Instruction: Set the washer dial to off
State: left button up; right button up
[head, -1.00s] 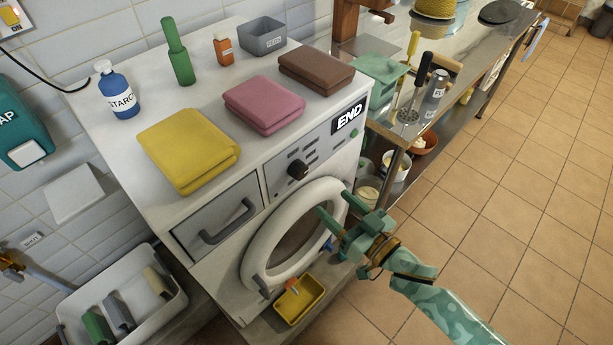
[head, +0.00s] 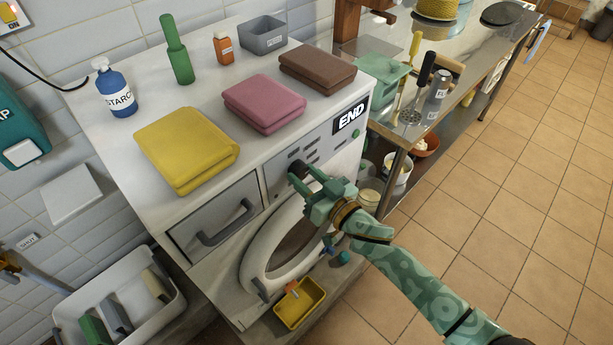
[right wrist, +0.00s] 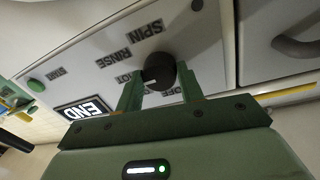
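The washer (head: 262,250) has a round black dial (head: 297,168) on its grey front panel. In the right wrist view the dial (right wrist: 160,68) appears near the labels SPIN, RINSE, HOT and OFF, which read upside down. A small light mark shows on the dial's side; I cannot tell which label it points to. My right gripper (head: 308,178) is open at the panel. In the right wrist view its fingers (right wrist: 158,84) are on either side of the dial, with no clear grip on it. My left gripper is out of view.
Folded yellow (head: 187,150), pink (head: 264,103) and brown (head: 317,70) cloths lie on the washer top. A drawer handle (head: 227,222) is left of the dial, an END display (head: 350,117) right. The round door (head: 262,262) is below. Floor at right is clear.

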jog(key=shift+c, duration=0.7)
jog(key=shift+n, duration=0.3)
jog(key=n, duration=0.3)
jog(key=shift+n, duration=0.3)
jog(key=n+b, duration=0.1)
jog(key=n, duration=0.3)
jog(key=shift+f+n+y, duration=0.15)
jog(key=shift+n+y, duration=0.15)
jog(key=n+b, duration=0.1)
jog(key=n, duration=0.3)
jog(key=shift+d+n+y, duration=0.1)
jog(key=shift+n+y, duration=0.2)
jog(key=shift+n, duration=0.1)
jog(key=shift+w+n+y+b, duration=0.1)
jog(key=shift+n+y+b, duration=0.35)
jog(key=shift+n, duration=2.25)
jog(key=o, duration=1)
